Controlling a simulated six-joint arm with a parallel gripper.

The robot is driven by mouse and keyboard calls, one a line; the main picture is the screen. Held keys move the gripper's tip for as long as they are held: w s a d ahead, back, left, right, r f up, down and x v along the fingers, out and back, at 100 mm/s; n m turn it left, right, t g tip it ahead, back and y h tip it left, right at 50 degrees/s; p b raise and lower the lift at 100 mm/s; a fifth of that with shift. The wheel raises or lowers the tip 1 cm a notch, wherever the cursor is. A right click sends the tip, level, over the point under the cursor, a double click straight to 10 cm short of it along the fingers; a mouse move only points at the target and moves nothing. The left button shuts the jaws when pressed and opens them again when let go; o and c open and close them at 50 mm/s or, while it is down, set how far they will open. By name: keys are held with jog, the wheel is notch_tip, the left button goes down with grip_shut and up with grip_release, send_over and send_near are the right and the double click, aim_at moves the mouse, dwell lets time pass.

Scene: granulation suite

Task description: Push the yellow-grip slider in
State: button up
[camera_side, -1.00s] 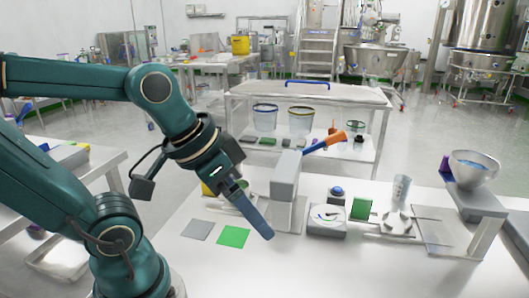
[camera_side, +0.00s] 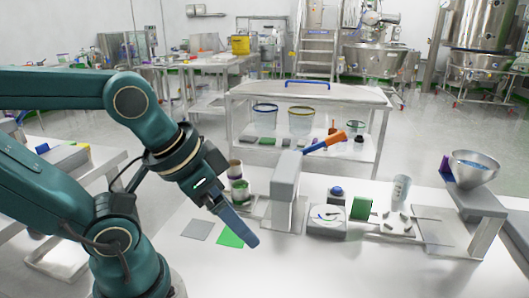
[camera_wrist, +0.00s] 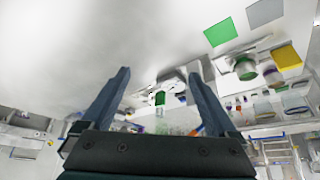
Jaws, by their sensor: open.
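I cannot make out a slider with a yellow grip for certain. In the side view my arm hides that spot. My gripper (camera_side: 248,238) is above the front of the white table, pointing down and right, beside the green square (camera_side: 230,236). In the wrist view my gripper (camera_wrist: 158,76) has its two fingers wide apart, with nothing between them.
A dial box (camera_side: 327,221), a green block (camera_side: 361,208) and a bowl on a stand (camera_side: 474,164) are farther right.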

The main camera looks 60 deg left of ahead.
jog(key=shift+c, duration=0.5)
